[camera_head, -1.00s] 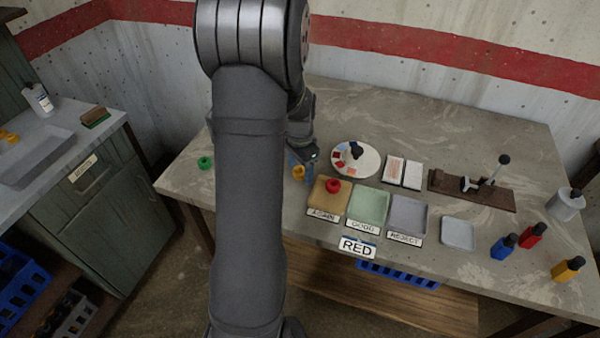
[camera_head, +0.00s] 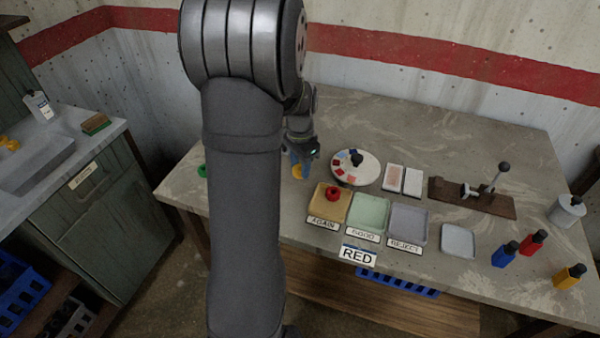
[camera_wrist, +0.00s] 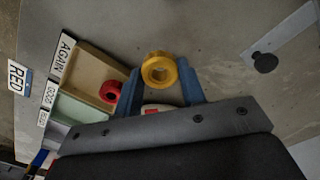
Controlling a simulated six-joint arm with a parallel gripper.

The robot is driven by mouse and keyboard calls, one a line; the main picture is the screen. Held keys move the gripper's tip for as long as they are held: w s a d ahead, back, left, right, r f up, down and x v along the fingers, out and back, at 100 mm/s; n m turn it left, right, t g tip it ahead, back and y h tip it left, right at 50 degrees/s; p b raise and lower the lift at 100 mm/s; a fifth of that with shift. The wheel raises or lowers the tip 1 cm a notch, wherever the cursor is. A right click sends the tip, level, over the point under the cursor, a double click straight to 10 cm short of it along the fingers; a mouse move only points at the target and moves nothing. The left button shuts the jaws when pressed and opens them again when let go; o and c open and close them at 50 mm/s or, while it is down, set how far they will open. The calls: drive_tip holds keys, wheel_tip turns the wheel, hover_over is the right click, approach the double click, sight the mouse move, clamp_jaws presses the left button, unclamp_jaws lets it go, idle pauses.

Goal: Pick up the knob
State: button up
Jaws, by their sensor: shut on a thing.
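A yellow ring-shaped knob (camera_wrist: 158,70) is between the two blue fingers of my gripper (camera_wrist: 160,88) in the wrist view. The fingers are shut on it from both sides. In the head view the yellow knob (camera_head: 297,171) shows at the blue fingertips, just left of the AGAIN tray; I cannot tell whether it touches the table. A red knob (camera_head: 333,193) sits in the tan AGAIN tray (camera_head: 322,213), also seen in the wrist view (camera_wrist: 110,91). A green knob (camera_head: 202,171) lies at the table's left, partly hidden by my arm.
A green GOOD tray (camera_head: 357,226) and a grey REJECT tray (camera_head: 400,234) stand right of AGAIN, with a RED sign (camera_head: 357,256) in front. A round dial plate (camera_head: 342,177) is behind the trays. A black-knobbed piece (camera_wrist: 264,62) stands at the right in the wrist view.

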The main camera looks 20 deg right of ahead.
drive_tip(key=s+d+r, duration=0.5)
drive_tip(key=s+r, duration=0.2)
drive_tip(key=s, duration=0.3)
drive_tip(key=shift+s, duration=0.25)
drive_tip(key=o, duration=0.4)
drive_tip(key=shift+d, duration=0.1)
drive_tip(key=shift+c, duration=1.4)
drive_tip(key=s+d+f, duration=0.1)
drive_tip(key=d, duration=0.7)
drive_tip(key=s+d+f, duration=0.1)
drive_tip(key=d, duration=0.7)
drive_tip(key=s+d+f, duration=0.1)
drive_tip(key=d, duration=0.7)
drive_tip(key=shift+s+d+f, duration=0.1)
drive_tip(key=shift+s+f, duration=0.2)
drive_tip(key=shift+f, duration=0.05)
drive_tip(key=shift+s+d, duration=0.15)
drive_tip(key=shift+d, duration=0.1)
drive_tip(key=shift+f, duration=2.6)
